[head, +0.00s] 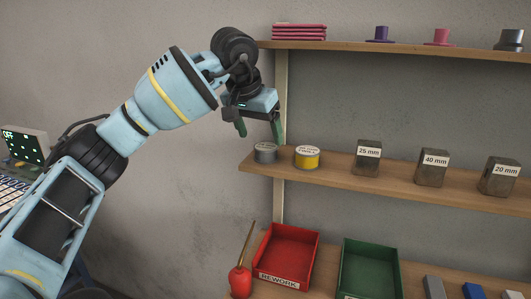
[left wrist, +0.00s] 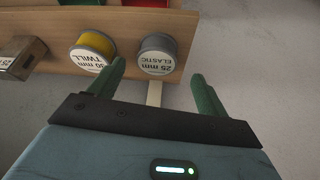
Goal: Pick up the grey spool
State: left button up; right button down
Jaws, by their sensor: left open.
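The grey spool (head: 265,153) stands at the left end of the middle shelf in the head view. In the left wrist view the grey spool (left wrist: 157,55) shows a white label reading "25 mm ELASTIC". My left gripper (head: 259,133) is open and empty, with its green fingers pointing down just above the spool. In the left wrist view my left gripper (left wrist: 160,83) has its fingers apart, with the grey spool beyond and between their tips. The fingers do not appear to touch it. My right gripper is not in view.
A yellow spool (head: 307,157) stands close to the right of the grey one on the middle shelf (head: 335,171). Metal blocks labelled in mm (head: 367,158) stand farther right. The upper shelf (head: 350,45) runs overhead. A red bin (head: 288,255) and green bin (head: 371,268) sit below.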

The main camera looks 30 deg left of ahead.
aim_at(266, 146)
pick_arm(q)
jog(key=x, duration=0.3)
jog(key=shift+w+d+f, duration=0.2)
jog(key=shift+w+d, duration=0.05)
jog(key=shift+w, duration=0.1)
jog(key=shift+w+f, duration=0.1)
jog(key=shift+f, duration=0.2)
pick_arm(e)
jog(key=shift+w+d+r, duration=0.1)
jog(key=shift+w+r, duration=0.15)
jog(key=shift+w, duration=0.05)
pick_arm(q)
jog(key=c, duration=1.1)
jog(key=shift+r, duration=0.1)
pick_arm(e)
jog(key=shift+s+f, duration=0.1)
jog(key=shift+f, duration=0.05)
